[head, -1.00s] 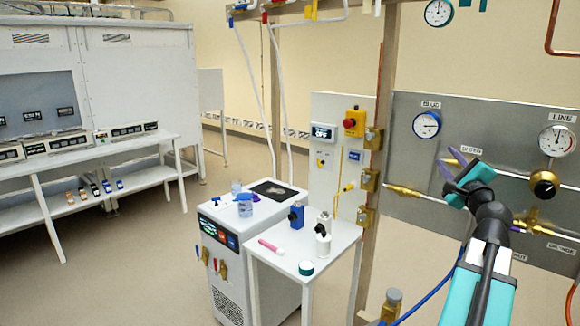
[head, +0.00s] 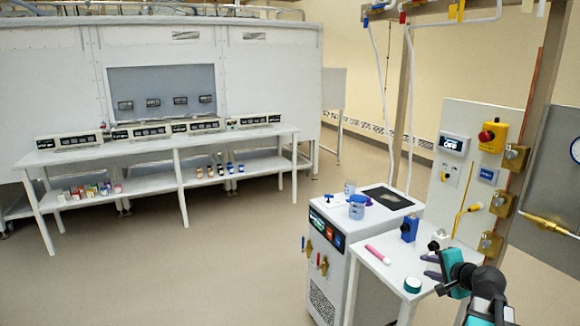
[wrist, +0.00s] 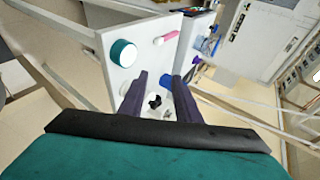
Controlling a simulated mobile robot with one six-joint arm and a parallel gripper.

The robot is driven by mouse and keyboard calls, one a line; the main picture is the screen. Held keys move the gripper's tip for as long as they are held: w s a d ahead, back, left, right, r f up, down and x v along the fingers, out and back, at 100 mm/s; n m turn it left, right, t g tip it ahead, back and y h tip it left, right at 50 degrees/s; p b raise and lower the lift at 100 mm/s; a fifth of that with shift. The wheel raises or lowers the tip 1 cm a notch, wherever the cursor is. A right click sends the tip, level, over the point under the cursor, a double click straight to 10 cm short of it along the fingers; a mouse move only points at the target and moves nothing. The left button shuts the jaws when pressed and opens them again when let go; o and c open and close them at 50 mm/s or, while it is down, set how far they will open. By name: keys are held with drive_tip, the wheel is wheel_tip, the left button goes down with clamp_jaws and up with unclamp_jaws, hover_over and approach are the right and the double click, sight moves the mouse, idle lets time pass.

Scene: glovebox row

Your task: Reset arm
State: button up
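My gripper (head: 430,267) is at the lower right in the head view, over the near right part of the small white table (head: 385,267). Its two dark purple fingers are spread apart in the wrist view (wrist: 158,82), with nothing visibly held between them. A white object with a black part (wrist: 154,100) shows between the fingers, apparently beyond them on the table. My teal arm comes in from the bottom right of the head view.
A panel with valves (head: 480,165) rises behind. The floor at left is open.

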drive_tip(key=s+a+f+n+g+y, duration=0.2)
drive_tip(key=a+f+n+g, duration=0.4)
drive_tip(key=a+f, duration=1.15)
drive_tip(key=s+a+f+n+g+h, duration=0.1)
drive_tip(key=s+a+f+n+g, duration=0.3)
drive_tip(key=s+a+f+n, duration=0.45)
drive_tip(key=s+a+f+g, duration=0.2)
drive_tip(key=s+f+g, duration=0.1)
drive_tip(key=s+f, duration=0.8)
drive_tip(key=s+a+f+n+g+h, duration=0.1)
drive_tip(key=s+a+f+g, duration=0.2)
drive_tip(key=s+f, duration=0.9)
drive_tip(key=s+g, duration=0.1)
drive_tip(key=s, duration=0.6)
drive_tip(key=shift+s+f+g+h, duration=0.2)
drive_tip(key=shift+s+g+h, duration=0.05)
drive_tip(key=shift+g+h, duration=0.05)
